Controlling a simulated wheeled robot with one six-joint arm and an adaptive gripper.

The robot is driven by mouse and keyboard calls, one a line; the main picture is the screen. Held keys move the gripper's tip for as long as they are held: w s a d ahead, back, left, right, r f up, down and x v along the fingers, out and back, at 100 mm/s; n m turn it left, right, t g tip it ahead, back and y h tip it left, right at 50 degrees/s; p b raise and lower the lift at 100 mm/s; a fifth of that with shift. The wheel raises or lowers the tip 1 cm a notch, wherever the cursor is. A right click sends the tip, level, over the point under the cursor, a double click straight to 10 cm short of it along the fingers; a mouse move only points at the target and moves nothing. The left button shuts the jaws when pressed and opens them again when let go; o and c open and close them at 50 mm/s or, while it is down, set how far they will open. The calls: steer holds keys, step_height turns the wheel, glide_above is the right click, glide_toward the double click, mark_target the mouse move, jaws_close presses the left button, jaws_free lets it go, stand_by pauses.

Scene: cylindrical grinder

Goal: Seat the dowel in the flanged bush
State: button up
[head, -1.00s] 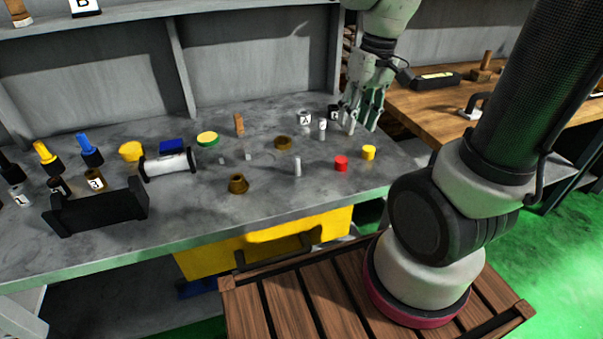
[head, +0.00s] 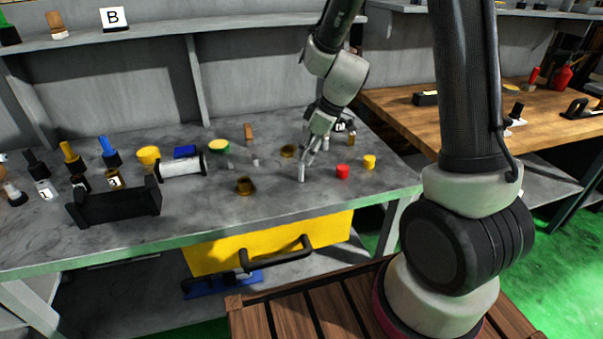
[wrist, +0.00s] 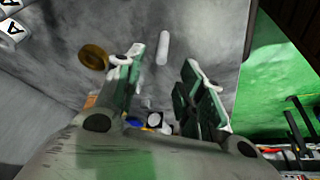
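A pale grey upright dowel (head: 302,174) stands on the grey bench, right of the middle. My gripper (head: 307,155) is just above and behind it, fingers pointing down. In the wrist view, the fingers (wrist: 165,85) are spread with nothing between them. The dowel (wrist: 163,47) shows there beyond the fingertips, apart from them. A brass bush (head: 245,186) sits to the left of the dowel near the bench front. A second brass ring-like part (head: 288,151) lies behind; it shows in the wrist view (wrist: 93,56). I cannot tell for sure which one is the flanged bush.
A red cap (head: 342,172) and a yellow cap (head: 369,162) stand right of the dowel. Small labelled cylinders stand close behind my gripper. A black stand (head: 115,207) and a white roller in black ends (head: 181,167) are on the left. The bench front between is clear.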

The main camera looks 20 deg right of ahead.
mark_target(302, 163)
steer(key=x, duration=0.5)
steer(key=shift+s+d+f, duration=0.1)
steer(key=shift+s+d, duration=0.05)
jaws_close()
